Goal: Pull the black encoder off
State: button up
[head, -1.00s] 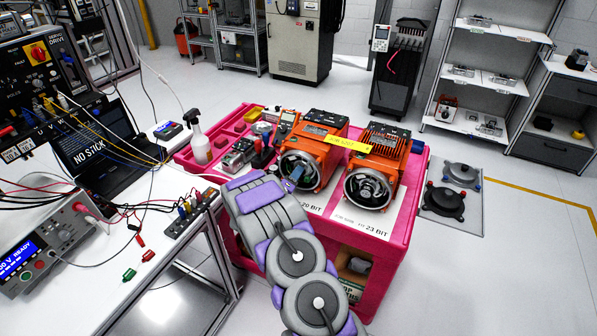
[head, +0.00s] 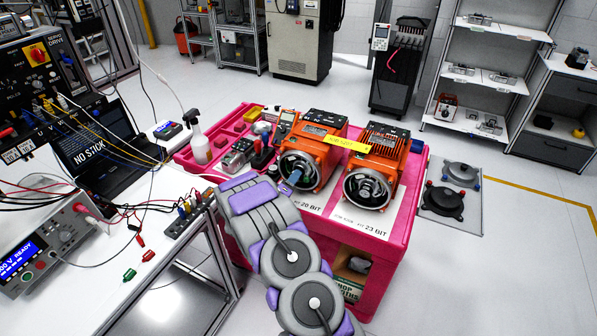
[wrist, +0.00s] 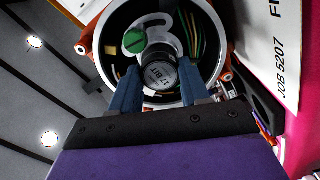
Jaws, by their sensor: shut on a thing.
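The black encoder (wrist: 158,73) shows in the wrist view as a small dark cylinder with printing on its end. It sits in front of the round opening of the left orange motor (head: 318,152). My gripper (wrist: 152,88) has its two blue fingers on either side of the encoder, shut on it. In the head view my gripper (head: 291,180) reaches the left motor's open end, and my arm hides part of the area below. Whether the encoder is still seated cannot be told. A green screw-like part (wrist: 134,41) and coloured wires show inside the opening.
A second orange motor (head: 389,150) stands close on the right, with a yellow tag (head: 347,144) between the two. Both are on a pink cart (head: 411,190). A spray bottle (head: 199,142) and tools stand at the left. A bench (head: 150,225) with cables is nearby.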

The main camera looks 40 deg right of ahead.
jog(key=shift+s+a, duration=0.25)
jog(key=shift+a, duration=0.4)
jog(key=shift+p+v, duration=1.25)
jog(key=shift+v, duration=1.65)
